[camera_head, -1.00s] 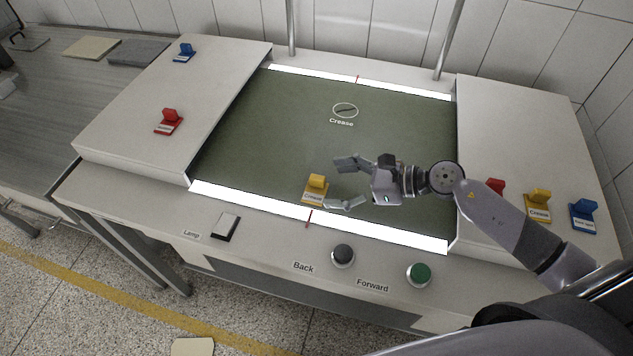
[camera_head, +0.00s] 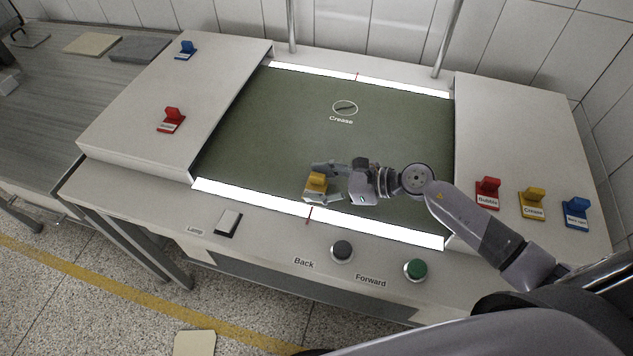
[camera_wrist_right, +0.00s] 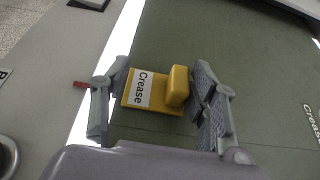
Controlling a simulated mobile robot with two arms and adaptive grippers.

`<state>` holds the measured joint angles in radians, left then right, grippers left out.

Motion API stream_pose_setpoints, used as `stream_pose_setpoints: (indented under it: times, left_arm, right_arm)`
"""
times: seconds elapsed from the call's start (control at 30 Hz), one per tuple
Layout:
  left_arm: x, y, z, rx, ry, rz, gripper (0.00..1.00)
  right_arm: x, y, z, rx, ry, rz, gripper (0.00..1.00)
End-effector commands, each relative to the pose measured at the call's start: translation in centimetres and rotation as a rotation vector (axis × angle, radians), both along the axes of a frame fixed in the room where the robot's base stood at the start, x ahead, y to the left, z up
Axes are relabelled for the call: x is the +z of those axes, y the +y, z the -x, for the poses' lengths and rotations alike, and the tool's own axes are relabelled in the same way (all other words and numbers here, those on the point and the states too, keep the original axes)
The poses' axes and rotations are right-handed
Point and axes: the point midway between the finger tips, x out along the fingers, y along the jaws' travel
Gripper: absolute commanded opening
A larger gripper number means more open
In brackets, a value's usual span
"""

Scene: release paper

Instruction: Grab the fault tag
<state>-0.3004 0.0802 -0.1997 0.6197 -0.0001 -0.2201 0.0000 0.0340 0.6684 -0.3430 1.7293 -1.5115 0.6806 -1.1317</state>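The yellow tag marked "Crease" (camera_head: 316,183) lies on the green sheet near its front lit strip. My right gripper (camera_head: 325,182) is around it, one finger on the far side and one on the near side. In the right wrist view, the yellow tag (camera_wrist_right: 158,90) sits between the two fingers of the right gripper (camera_wrist_right: 160,88). Its raised handle is close to or touching the right-hand finger. The left-hand finger is apart from the handle, near the label edge. The fingers are open. My left gripper is not in view.
An oval "Crease" mark (camera_head: 344,107) is on the green sheet. Red (camera_head: 487,192), yellow (camera_head: 533,203) and blue (camera_head: 577,213) tags stand on the right panel. Red (camera_head: 171,120) and blue (camera_head: 185,50) tags stand on the left panel. Lamp switch (camera_head: 228,222), Back (camera_head: 342,251) and Forward (camera_head: 415,270) buttons line the front.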

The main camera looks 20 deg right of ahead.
Motion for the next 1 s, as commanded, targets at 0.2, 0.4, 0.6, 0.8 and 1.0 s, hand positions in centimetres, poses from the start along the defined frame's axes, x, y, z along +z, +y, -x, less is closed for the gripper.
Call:
stream_pose_setpoints:
  times: [0.2, 0.4, 0.6, 0.8, 1.0]
  left_arm:
    - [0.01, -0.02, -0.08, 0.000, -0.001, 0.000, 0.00]
    - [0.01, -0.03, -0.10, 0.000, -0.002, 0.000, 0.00]
    - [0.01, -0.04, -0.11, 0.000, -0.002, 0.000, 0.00]
    - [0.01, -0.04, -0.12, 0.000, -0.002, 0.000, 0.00]
    - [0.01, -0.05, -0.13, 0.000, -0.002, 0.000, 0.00]
  right_arm:
    - [0.00, -0.01, 0.02, 0.000, 0.000, 0.000, 0.38]
    - [0.00, -0.01, 0.02, 0.000, 0.000, 0.000, 0.24]
    - [-0.01, -0.02, 0.02, 0.000, 0.000, 0.000, 0.11]
    - [-0.01, -0.02, 0.02, 0.000, 0.000, 0.000, 0.00]
    - [0.00, -0.02, 0.01, 0.000, 0.000, 0.000, 0.00]
